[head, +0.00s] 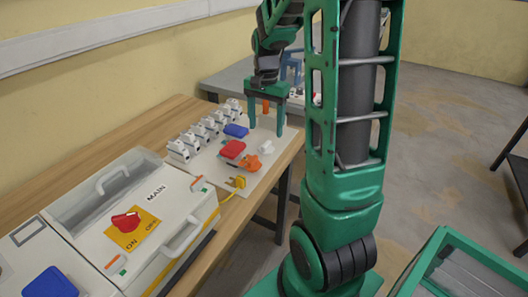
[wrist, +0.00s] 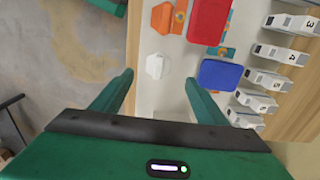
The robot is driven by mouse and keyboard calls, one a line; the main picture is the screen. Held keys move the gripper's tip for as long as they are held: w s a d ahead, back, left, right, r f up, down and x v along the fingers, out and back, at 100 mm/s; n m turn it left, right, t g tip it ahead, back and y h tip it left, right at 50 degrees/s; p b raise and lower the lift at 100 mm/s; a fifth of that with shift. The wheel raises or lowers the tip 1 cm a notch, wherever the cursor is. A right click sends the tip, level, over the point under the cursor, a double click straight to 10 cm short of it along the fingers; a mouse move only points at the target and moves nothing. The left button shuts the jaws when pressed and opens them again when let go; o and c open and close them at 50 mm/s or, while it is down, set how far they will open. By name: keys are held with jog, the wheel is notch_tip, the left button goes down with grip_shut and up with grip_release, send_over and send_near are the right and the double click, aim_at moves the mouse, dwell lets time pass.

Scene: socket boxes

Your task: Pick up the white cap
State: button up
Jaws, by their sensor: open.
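The white cap (head: 266,147) sits on the white panel (head: 209,174) on the table, near the panel's right edge. It also shows in the wrist view (wrist: 155,66) as a small white piece, just ahead of the gap between my fingertips. My gripper (head: 266,131) is open and empty, pointing down above the panel, with its fingers spread apart. In the wrist view my gripper (wrist: 158,78) has the cap lined up roughly between its two green fingers. The exact height of the fingers over the cap is hard to tell.
An orange cap (head: 248,163), a red cover (head: 232,149) and a blue cover (head: 236,130) lie close by on the panel. Several numbered white breakers (head: 201,133) stand in a row to the left. A yellow plug (head: 237,182) and a MAIN switch box (head: 137,220) are nearer.

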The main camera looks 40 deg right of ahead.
aim_at(267, 143)
jog(key=shift+s+d+f, duration=0.1)
jog(key=shift+d+f, duration=0.05)
jog(key=shift+f, duration=3.9)
jog(key=c, duration=1.1)
